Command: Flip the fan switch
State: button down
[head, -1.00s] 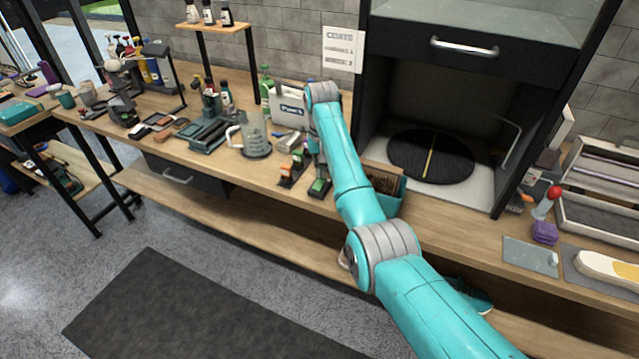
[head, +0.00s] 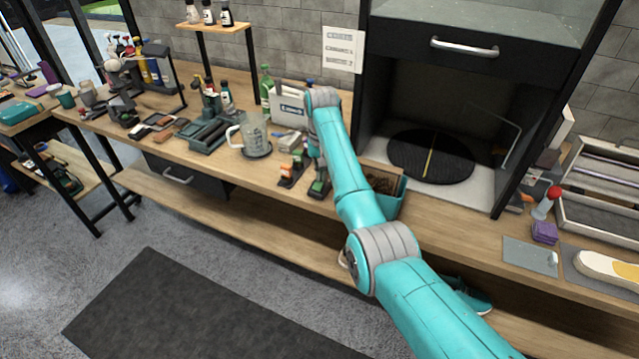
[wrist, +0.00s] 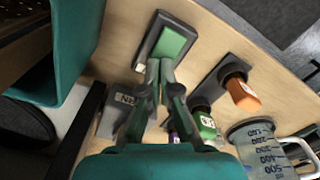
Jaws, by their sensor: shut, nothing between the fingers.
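In the wrist view, a switch (wrist: 175,40) with a green rocker on a dark base lies on the wooden bench. My gripper (wrist: 160,66) is shut and empty, its fingertips at the near end of the green rocker; I cannot tell if they touch it. In the head view, the green switch (head: 320,187) and orange switch (head: 288,171) are beside my arm, which hides most of my gripper. I cannot read which one is the fan's.
A measuring jug (head: 255,136) stands left of the switches, and a white caddy (head: 289,108) stands behind. A teal bin (wrist: 62,45) is close to the left of my gripper in the wrist view. A dark booth with a round turntable (head: 430,156) is to the right.

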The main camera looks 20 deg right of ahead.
jog(key=shift+f, duration=0.5)
jog(key=shift+r, duration=0.1)
dwell(0.3)
jog(key=shift+r, duration=3.45)
